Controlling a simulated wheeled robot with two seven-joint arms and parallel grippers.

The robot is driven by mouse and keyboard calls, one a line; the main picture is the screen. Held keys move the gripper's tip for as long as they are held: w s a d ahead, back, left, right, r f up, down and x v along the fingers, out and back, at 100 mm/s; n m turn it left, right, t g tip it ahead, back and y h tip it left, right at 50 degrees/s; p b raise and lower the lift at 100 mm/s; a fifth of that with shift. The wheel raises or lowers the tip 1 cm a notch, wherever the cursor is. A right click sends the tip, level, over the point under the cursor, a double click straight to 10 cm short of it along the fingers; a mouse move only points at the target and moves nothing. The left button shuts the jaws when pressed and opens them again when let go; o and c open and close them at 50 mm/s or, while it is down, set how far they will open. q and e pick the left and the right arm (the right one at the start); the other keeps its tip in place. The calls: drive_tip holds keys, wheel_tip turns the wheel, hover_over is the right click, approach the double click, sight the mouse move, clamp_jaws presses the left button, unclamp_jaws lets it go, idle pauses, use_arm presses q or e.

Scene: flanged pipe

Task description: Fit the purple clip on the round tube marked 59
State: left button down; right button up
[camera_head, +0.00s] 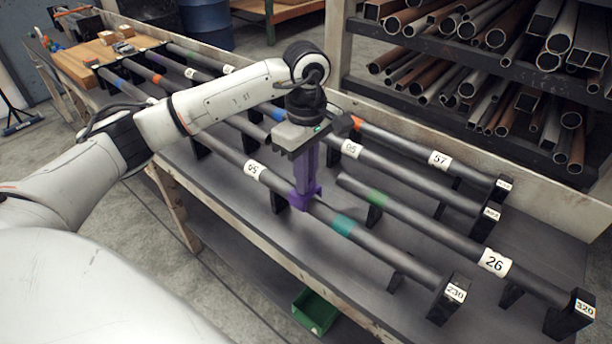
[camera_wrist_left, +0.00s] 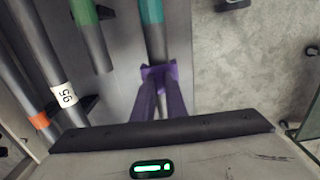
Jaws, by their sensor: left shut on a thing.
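The purple clip (camera_head: 299,200) sits at the near dark round tube (camera_head: 225,150); whether it is fully seated I cannot tell. This tube's white label (camera_head: 254,170) looks like 59 upside down. The tube has a teal band (camera_head: 343,226) to the clip's right. My left gripper (camera_head: 306,182) points down over the tube, its fingers shut on the clip. In the left wrist view the clip (camera_wrist_left: 158,72) lies across the tube below the teal band (camera_wrist_left: 151,12), at the tips of my left gripper (camera_wrist_left: 160,88). My right gripper is out of view.
Parallel tubes lie on black supports on the bench, labelled 26 (camera_head: 494,262), 57 (camera_head: 440,160) and one like 95 (camera_head: 351,149). The tube with the green band (camera_head: 376,198) runs close by. A pipe rack (camera_head: 470,85) stands behind. A green bin (camera_head: 316,311) is below the bench.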

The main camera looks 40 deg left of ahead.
use_arm(q)
drive_tip(key=shift+f+b, duration=0.45)
drive_tip(key=shift+f, duration=0.15)
drive_tip(key=c, duration=1.7)
unclamp_jaws()
wheel_tip(320, 180, up, 10)
drive_tip(key=shift+r, duration=0.2)
